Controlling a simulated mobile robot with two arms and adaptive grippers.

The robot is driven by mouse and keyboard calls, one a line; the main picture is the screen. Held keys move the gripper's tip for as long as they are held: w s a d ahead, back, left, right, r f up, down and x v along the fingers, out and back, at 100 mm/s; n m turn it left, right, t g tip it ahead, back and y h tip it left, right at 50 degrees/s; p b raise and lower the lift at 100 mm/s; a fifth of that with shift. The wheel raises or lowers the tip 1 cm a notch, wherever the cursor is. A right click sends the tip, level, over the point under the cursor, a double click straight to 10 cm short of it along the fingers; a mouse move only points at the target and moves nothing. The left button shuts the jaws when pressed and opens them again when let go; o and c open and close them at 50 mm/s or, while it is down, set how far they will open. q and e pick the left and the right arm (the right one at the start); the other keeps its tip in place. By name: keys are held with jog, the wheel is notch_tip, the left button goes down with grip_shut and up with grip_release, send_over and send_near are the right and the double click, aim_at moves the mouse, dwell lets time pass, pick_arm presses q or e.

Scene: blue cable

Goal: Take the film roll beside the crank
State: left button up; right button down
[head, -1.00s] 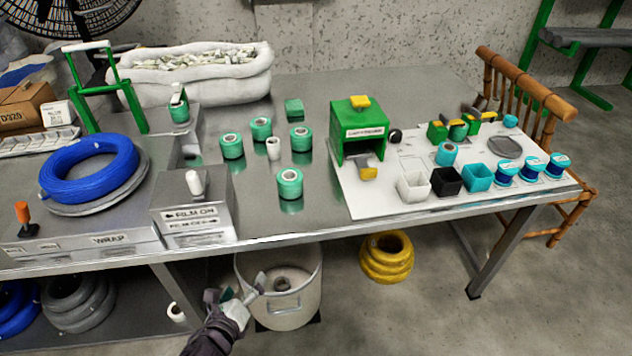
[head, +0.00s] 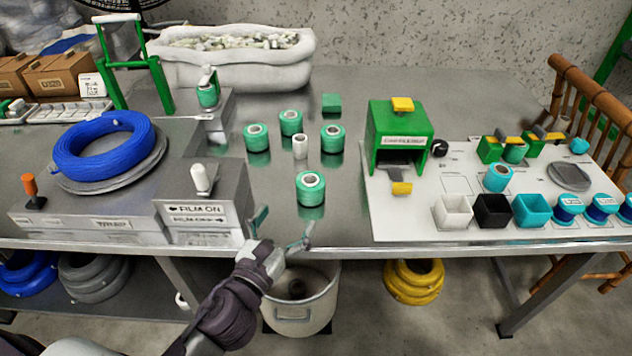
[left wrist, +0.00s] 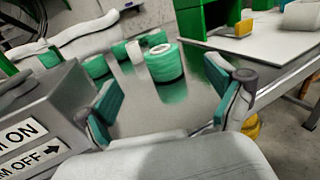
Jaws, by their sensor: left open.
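Several green film rolls stand upright on the metal table; the nearest film roll (head: 311,188) is at the front middle. It shows in the left wrist view (left wrist: 164,64), ahead of and between the spread fingers, not touched. My left gripper (head: 285,226) is open and empty at the table's front edge, left of and nearer than that roll. An orange-handled crank (head: 30,188) stands at the far left by the blue cable coil (head: 103,148). A black knob (head: 439,148) sits beside the green box (head: 400,135). My right gripper is out of view.
A grey control box with a white lever (head: 201,178) stands left of my gripper. A small white roll (head: 300,146) stands among the green rolls. The white board (head: 400,220) at right holds small cups. A bin (head: 302,308) is below the edge.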

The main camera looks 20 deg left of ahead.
pick_arm(q)
send_near(310, 179)
jog(key=w, duration=0.1)
jog(key=w+r, duration=0.1)
jog(key=w+d+r, duration=0.1)
jog(key=shift+w+d, duration=0.1)
jog(key=shift+w, duration=0.15)
jog(key=w, duration=0.3)
jog(key=w+b, duration=0.1)
jog(key=w, duration=0.1)
jog(key=shift+w+d+f, duration=0.1)
jog(key=shift+d+f, duration=0.1)
jog(key=shift+f, duration=0.2)
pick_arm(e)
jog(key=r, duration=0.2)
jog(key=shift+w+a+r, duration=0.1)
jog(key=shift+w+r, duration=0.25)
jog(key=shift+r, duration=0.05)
pick_arm(q)
jog(key=c, duration=1.3)
jog(key=shift+c, duration=0.5)
jog(key=shift+r, duration=0.15)
